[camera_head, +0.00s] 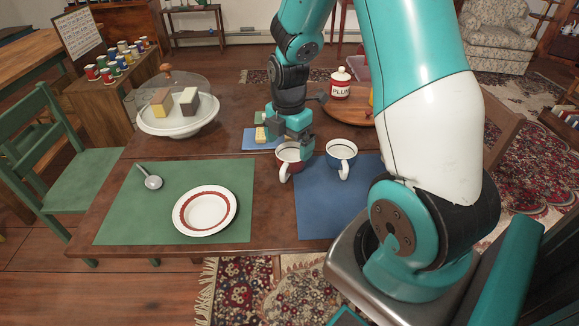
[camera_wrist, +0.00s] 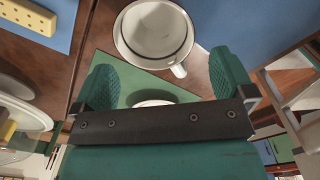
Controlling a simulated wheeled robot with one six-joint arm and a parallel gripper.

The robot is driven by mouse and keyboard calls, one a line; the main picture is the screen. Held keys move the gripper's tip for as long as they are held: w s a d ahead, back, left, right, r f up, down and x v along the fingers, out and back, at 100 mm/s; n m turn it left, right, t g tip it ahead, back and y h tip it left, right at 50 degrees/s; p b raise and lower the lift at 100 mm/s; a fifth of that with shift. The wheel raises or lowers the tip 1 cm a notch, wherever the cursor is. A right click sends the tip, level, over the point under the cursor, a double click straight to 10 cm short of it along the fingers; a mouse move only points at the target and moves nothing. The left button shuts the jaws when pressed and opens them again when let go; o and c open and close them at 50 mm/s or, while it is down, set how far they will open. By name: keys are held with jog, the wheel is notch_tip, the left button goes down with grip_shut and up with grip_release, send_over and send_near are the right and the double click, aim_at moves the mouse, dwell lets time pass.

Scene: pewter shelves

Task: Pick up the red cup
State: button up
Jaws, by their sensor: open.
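The red cup (camera_head: 287,158), white inside with a red outside, stands upright on the brown table between the green and blue placemats. My gripper (camera_head: 291,142) is above and behind it, partly covering its far side. In the wrist view a white-lined cup (camera_wrist: 155,28) stands beyond the fingertips; from its place between the mats it appears to be the red cup, with its handle toward the lower right. My gripper (camera_wrist: 162,82) is open and empty there, its two fingers spread apart. A blue cup (camera_head: 341,155) stands close to the right of the red one.
A domed cake stand (camera_head: 178,125) is at back left. A red-and-white jar (camera_head: 340,84) stands behind. The blue placemat's front (camera_head: 315,215) is bare.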

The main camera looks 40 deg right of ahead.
aim_at(288, 164)
jog(key=shift+w+f+b, duration=0.2)
jog(key=shift+f+b, duration=0.15)
jog(key=shift+f, duration=3.2)
jog(key=c, duration=0.9)
